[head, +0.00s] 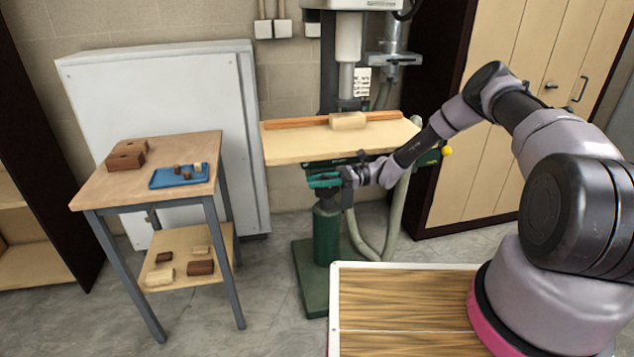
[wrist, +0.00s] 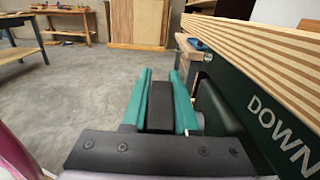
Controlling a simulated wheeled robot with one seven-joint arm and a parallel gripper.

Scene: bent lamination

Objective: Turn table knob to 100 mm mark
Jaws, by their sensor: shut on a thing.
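The green drill press (head: 327,235) carries a pale wooden table (head: 290,150). My gripper (head: 323,181) is under the table's front edge, beside the green column. In the wrist view, my gripper's two teal fingers (wrist: 161,82) are shut on a dark block-shaped knob (wrist: 160,106) between them. The knob is hidden in the head view. A dark green panel with the word DOWN (wrist: 280,125) is just right of the fingers, below the layered table edge (wrist: 270,42). I cannot make out a millimetre scale or the 100 mm mark in either view.
A wooden block (head: 347,120) and reddish fence (head: 295,122) lie on the press table. A yellow ball handle (head: 447,151) stands at its right. A side table (head: 120,189) with a blue tray (head: 172,182) is at left. Open floor (head: 270,260) lies between.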

